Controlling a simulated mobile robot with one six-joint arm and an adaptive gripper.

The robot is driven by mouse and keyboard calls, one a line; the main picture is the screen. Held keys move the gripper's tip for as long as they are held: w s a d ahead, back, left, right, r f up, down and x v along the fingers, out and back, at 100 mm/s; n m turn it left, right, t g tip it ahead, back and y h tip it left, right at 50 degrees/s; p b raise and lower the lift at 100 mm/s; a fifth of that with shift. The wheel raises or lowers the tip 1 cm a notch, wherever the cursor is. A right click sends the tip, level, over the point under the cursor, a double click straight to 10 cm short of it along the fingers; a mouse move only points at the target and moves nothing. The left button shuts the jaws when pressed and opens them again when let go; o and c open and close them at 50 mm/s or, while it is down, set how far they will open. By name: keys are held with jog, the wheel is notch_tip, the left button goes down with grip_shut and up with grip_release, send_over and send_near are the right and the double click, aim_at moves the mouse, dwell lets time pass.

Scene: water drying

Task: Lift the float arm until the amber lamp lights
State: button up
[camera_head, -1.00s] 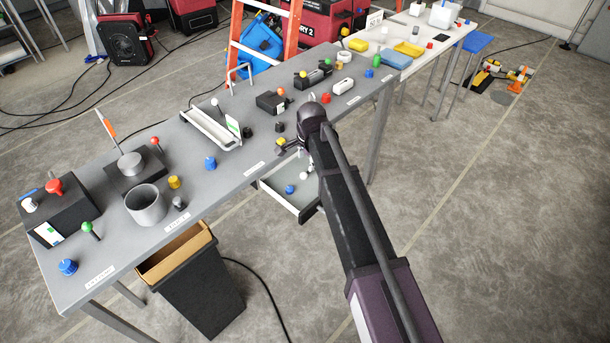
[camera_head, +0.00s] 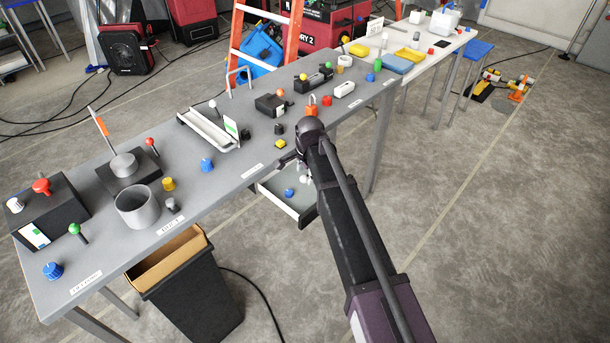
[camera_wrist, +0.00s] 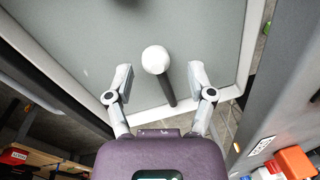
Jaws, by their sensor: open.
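My gripper (camera_wrist: 160,78) is open in the wrist view, one finger on each side of a white ball on a dark rod (camera_wrist: 156,60). The ball lies just beyond the fingertips, over a grey floor with a white rim; I cannot tell whether a finger touches the rod. In the head view my gripper (camera_head: 300,165) is small and partly hidden by my arm, over the open drawer (camera_head: 283,203). I cannot tell for sure which part is the float arm. An orange ball on a black box (camera_head: 270,105) may be the amber lamp; it does not visibly glow.

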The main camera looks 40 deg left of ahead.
grip_shut()
dwell(1.4)
grip_release()
jog(key=shift+r, duration=0.15)
notch_tip(320, 180, up, 13)
jog(key=d+p, duration=0.1)
jog(key=p, duration=1.2)
jog(key=shift+s+d+r+p, duration=0.2)
jog(key=shift+d+p, duration=0.15)
